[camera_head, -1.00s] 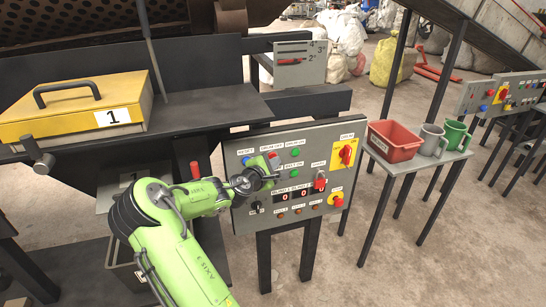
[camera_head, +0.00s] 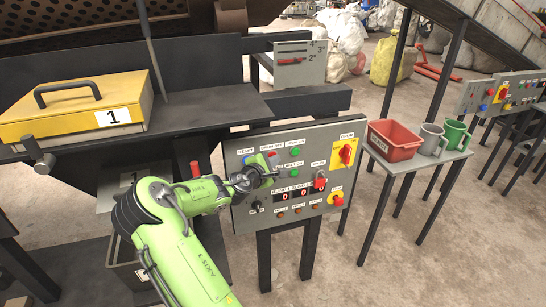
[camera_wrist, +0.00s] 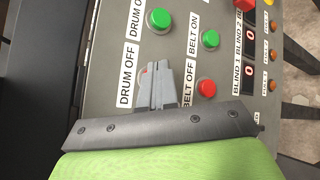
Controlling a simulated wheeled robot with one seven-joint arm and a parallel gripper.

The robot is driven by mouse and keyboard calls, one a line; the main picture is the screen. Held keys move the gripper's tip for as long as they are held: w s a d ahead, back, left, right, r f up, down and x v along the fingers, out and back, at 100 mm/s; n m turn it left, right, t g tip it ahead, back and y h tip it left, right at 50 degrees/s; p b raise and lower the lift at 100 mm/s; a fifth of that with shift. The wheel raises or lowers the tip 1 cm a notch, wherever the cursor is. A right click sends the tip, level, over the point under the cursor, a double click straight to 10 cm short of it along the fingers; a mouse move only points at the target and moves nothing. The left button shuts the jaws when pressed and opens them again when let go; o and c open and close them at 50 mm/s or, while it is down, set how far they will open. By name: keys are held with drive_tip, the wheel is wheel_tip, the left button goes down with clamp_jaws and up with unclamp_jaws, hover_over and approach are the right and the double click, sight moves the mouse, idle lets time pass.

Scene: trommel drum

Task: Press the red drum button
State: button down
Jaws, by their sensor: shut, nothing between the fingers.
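The red drum button (camera_head: 271,154) is on the upper left of the grey control panel (camera_head: 322,150), under the DRUM OFF label. In the wrist view, only a small red sliver of it (camera_wrist: 143,70) shows by the fingertips, next to the DRUM OFF label; the rest is hidden. My gripper (camera_head: 271,172) is in front of the panel's upper left part. In the wrist view, my gripper (camera_wrist: 161,66) has its grey fingers together with nothing between them, covering the drum button. I cannot tell whether the fingertips touch it.
The green DRUM ON button (camera_wrist: 160,20), green BELT ON button (camera_wrist: 211,39) and red BELT OFF button (camera_wrist: 207,88) are close by. A yellow lidded box (camera_head: 75,108) stands left. A red bin (camera_head: 394,141) and mugs stand on a side table to the right.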

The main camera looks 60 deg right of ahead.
idle(0.4)
drive_tip(key=shift+s+a, duration=0.55)
drive_tip(key=shift+a, duration=0.05)
drive_tip(key=s+a, duration=0.3)
drive_tip(key=shift+s+a+b, duration=0.25)
drive_tip(key=shift+b, duration=0.05)
idle(0.9)
